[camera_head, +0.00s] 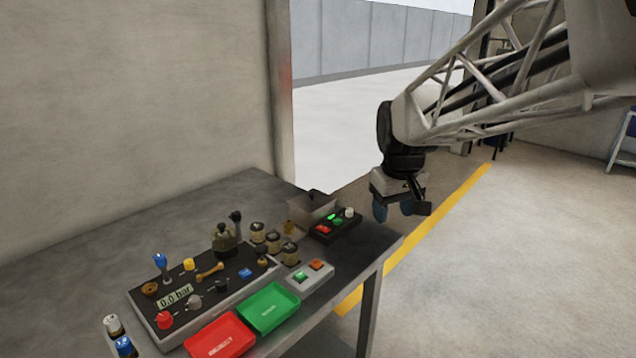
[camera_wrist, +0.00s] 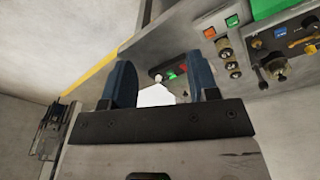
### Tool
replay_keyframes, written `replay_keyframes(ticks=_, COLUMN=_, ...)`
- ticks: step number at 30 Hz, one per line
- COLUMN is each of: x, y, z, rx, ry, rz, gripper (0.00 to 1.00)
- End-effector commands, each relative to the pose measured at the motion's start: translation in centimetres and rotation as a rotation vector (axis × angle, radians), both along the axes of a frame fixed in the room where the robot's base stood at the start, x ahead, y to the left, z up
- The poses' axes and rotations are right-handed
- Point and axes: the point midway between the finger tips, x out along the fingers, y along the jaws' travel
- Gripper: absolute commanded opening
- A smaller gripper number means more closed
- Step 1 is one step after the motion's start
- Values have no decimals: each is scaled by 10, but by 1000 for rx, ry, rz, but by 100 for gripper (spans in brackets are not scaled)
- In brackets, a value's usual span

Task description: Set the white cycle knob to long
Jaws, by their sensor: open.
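A small white knob (camera_head: 349,212) stands on a black control box (camera_head: 322,230) at the table's right end; I take it as the cycle knob. Its markings and setting are too small to read. In the wrist view a pale knob (camera_wrist: 156,76) shows between my fingers, beside the red and green buttons. My gripper (camera_head: 396,212) is open and empty, pointing down to the right of the box and apart from the knob. It also shows in the wrist view (camera_wrist: 160,64), where a bright white patch between the fingers is unclear.
A grey box (camera_head: 312,205) stands just behind the control box. Several jar-like knobs (camera_head: 273,240), a two-button box (camera_head: 311,275), green (camera_head: 268,307) and red (camera_head: 220,337) trays and a large panel with levers (camera_head: 215,280) lie left. The table's right edge is near my gripper.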

Motion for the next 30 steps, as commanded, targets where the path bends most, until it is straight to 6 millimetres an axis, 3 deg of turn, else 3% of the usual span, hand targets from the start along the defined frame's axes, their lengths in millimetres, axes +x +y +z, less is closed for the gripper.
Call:
replay_keyframes(ticks=16, x=133, y=8, z=-22, rx=-17, ry=50, rz=162, gripper=55)
replay_keyframes(ticks=30, x=242, y=16, z=-65, rx=-26, ry=89, rz=302, gripper=55)
